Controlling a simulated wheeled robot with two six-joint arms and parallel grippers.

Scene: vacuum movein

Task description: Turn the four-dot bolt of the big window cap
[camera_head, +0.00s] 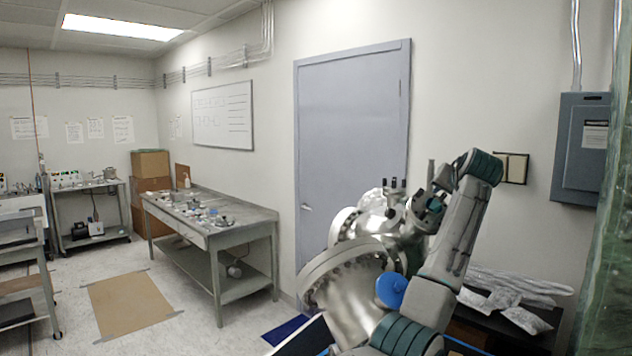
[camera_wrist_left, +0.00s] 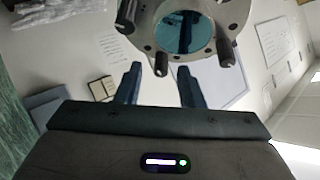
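A steel vacuum chamber (camera_head: 345,295) with several ports fills the lower middle of the head view. My left gripper (camera_head: 430,203) is at the chamber's upper right, partly hidden by its own wrist. Just beyond the fingertips is a round metal flange with a bluish window (camera_wrist_left: 185,33), perhaps the big window cap. Dark bolts stick out of its rim, one at the left (camera_wrist_left: 126,14) and one at the right (camera_wrist_left: 227,52). Dot marks cannot be made out. My right gripper is not in view.
A blue round part (camera_head: 391,290) sits low by the chamber, close to my arm. A dark table (camera_head: 545,318) with foil-like packets stands at the right. A steel workbench (camera_head: 240,229) with small parts stands at the left. The floor at the left is mostly clear.

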